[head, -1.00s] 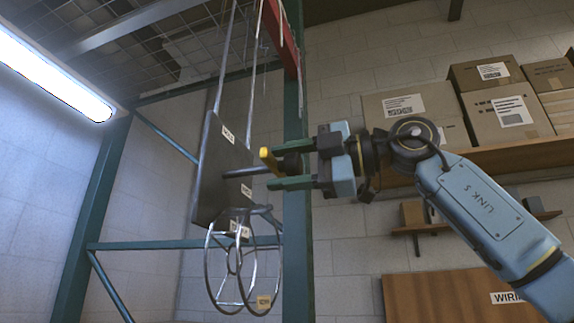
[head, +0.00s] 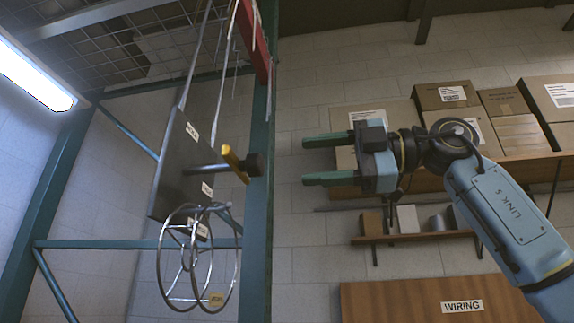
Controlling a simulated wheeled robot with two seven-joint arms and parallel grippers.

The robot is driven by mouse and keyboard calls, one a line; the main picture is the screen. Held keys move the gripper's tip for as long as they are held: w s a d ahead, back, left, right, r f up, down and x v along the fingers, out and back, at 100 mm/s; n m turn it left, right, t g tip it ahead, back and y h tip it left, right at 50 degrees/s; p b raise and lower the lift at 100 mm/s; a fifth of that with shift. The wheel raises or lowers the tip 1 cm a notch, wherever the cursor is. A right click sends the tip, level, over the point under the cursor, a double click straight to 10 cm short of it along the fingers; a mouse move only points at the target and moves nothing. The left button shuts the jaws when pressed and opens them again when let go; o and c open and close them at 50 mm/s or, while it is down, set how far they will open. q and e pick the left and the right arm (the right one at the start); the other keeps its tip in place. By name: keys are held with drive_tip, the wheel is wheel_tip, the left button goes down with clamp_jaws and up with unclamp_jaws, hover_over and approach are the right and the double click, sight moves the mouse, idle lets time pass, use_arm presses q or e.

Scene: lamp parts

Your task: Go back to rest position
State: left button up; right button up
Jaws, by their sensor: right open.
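My right gripper (head: 318,161) is open and empty in the right half of the head view, its two green fingers pointing left. It is apart from the dark hanging panel (head: 172,165) with white labels. A wire-frame reel (head: 180,265) hangs below the panel. My left gripper is out of view.
A green post (head: 257,230) stands between the panel and my right gripper. A fluorescent lamp (head: 35,75) is at upper left. Shelves with cardboard boxes (head: 445,94) and a smaller shelf (head: 415,238) are behind my right arm. A brown board labelled WIRING (head: 400,295) is below.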

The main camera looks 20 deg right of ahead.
drive_tip(key=shift+v, duration=0.9)
